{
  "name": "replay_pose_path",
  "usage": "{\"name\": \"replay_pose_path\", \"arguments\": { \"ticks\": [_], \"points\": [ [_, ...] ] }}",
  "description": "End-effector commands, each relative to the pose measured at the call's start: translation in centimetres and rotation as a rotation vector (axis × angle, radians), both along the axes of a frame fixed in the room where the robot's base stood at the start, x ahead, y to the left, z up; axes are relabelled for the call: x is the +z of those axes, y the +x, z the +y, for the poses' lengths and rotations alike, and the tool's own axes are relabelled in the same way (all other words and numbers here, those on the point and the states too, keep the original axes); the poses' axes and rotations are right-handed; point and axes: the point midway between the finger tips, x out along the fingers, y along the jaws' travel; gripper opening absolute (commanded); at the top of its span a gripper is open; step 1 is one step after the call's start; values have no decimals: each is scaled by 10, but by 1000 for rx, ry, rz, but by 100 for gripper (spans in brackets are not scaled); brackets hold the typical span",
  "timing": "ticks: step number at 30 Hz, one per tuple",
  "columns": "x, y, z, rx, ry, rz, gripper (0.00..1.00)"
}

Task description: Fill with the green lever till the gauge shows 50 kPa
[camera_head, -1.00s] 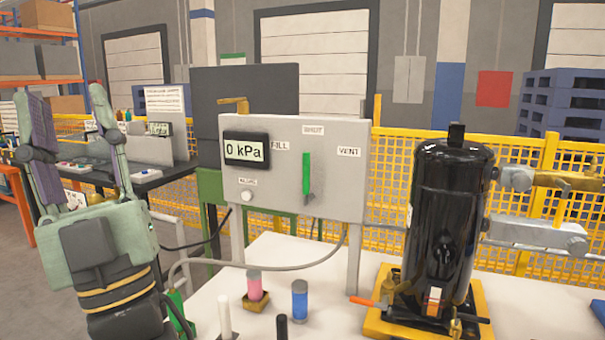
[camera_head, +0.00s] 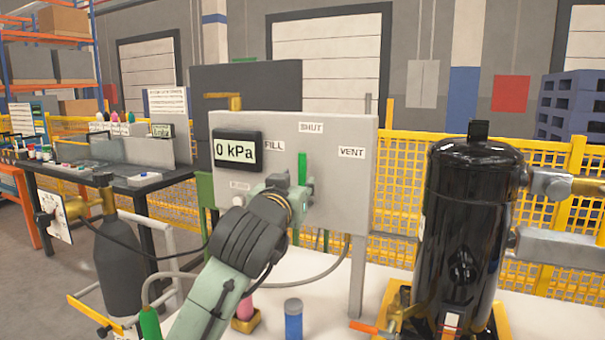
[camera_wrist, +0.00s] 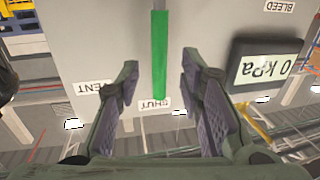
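The green lever (camera_head: 303,168) stands upright on the grey panel (camera_head: 340,195), pointing at the SHUT label (camera_head: 311,127). The FILL label (camera_head: 273,146) is to its left and the VENT label (camera_head: 351,152) to its right. The gauge (camera_head: 237,151) reads 0 kPa. My gripper (camera_wrist: 160,85) is open in the wrist view, its fingers apart on either side of the green lever (camera_wrist: 159,55), whose end shows between them. In the head view my gripper and wrist cover the lever's lower part.
A black compressor (camera_head: 470,220) stands on a yellow base at the right. A grey hose (camera_head: 320,268) runs under the panel. A dark cylinder (camera_head: 120,265) is at the left.

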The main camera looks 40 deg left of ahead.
Motion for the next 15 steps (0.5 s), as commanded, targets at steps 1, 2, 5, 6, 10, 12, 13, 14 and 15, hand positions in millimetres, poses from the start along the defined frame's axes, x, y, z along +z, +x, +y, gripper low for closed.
{"name": "replay_pose_path", "arguments": {
  "ticks": [1, 2, 5, 6, 10, 12, 13, 14, 15],
  "points": [
    [2, 9, 4, -1, -2, 1, 34],
    [2, 14, 7, 0, -3, 1, 34],
    [3, 28, 13, 0, 0, 0, 34],
    [2, 33, 15, -1, 0, 0, 34],
    [1, 43, 20, -1, 0, -1, 34],
    [1, 46, 21, 0, 0, -1, 34],
    [1, 47, 21, 0, 1, -2, 34],
    [1, 47, 21, 0, 1, -2, 34],
    [1, 47, 21, -1, 1, -3, 34]
  ]
}}
